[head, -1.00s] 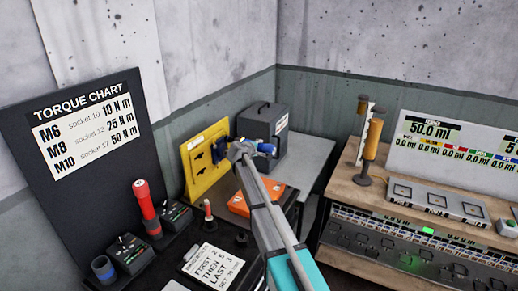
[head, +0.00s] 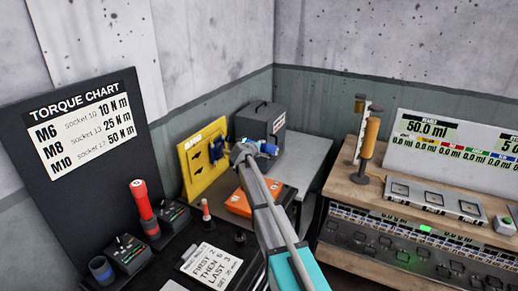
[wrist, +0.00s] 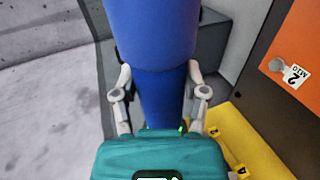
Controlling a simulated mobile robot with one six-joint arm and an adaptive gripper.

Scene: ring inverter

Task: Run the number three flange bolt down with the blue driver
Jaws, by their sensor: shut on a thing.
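My gripper (head: 250,150) is held up over the bench near the corner of the room, shut on the blue driver (head: 269,148). In the wrist view the driver's thick blue body (wrist: 150,40) stands between the two fingers (wrist: 157,98); its working end cannot be made out. An orange block (head: 240,204) lies on the bench below my gripper. In the wrist view an orange face (wrist: 295,45) shows at the right, with a bolt head (wrist: 277,65) and a white tag reading 2 M10 (wrist: 295,76). I cannot make out bolt number three.
A yellow board (head: 195,178) with dark tool shapes stands behind the bench, beside a dark grey box (head: 262,118). A red-topped driver (head: 146,205) stands at the left near the torque chart (head: 90,115). An instruction card (head: 210,265) lies in front. A wooden bench (head: 345,195) stands right.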

